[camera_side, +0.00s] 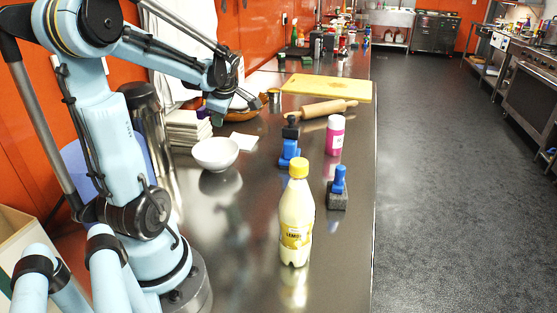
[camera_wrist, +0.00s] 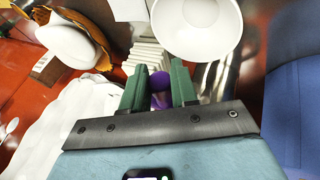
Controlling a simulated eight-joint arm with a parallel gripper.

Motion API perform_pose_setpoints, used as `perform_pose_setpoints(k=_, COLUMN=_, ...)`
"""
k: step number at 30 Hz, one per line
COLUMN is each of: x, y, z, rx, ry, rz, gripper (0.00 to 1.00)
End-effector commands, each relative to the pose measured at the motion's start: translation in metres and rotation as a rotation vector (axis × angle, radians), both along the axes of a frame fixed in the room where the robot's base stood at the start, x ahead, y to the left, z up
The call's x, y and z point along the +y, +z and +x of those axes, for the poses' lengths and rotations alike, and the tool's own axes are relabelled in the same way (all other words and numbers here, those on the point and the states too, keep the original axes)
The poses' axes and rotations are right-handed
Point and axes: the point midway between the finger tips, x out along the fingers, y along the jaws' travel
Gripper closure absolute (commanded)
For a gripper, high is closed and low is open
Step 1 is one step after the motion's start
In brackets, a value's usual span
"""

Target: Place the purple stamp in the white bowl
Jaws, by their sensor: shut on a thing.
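The purple stamp (camera_wrist: 160,86) is between the two green fingers of my gripper (camera_wrist: 159,78) in the wrist view, and the gripper is shut on it. In the side view, my gripper (camera_side: 212,115) is above the counter, up and behind the white bowl (camera_side: 216,154), with a bit of purple at its fingers. The bowl stands upright on the counter and looks empty. In the wrist view, the bowl (camera_wrist: 197,28) is beyond the fingertips, at the top. The fingers hide part of the stamp.
A stack of white squares (camera_side: 188,128) stands behind the bowl, close to my gripper. Blue stamps (camera_side: 289,154), a lemon bottle (camera_side: 296,220), a pink bottle (camera_side: 335,136), a rolling pin (camera_side: 323,109) and a board (camera_side: 325,89) stand or lie to the right. A brown bowl (camera_wrist: 92,18) is at upper left.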

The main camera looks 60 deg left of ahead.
Motion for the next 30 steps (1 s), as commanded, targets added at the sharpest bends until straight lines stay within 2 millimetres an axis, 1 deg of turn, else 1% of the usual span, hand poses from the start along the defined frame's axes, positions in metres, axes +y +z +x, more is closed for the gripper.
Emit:
perform_pose_setpoints(k=11, x=0.0, y=-0.023, z=0.001, rx=0.011, ry=0.0, rz=0.011, gripper=1.0)
perform_pose_setpoints(k=30, x=0.0, y=-0.09, z=0.001, rx=0.01, ry=0.0, rz=0.011, gripper=1.0)
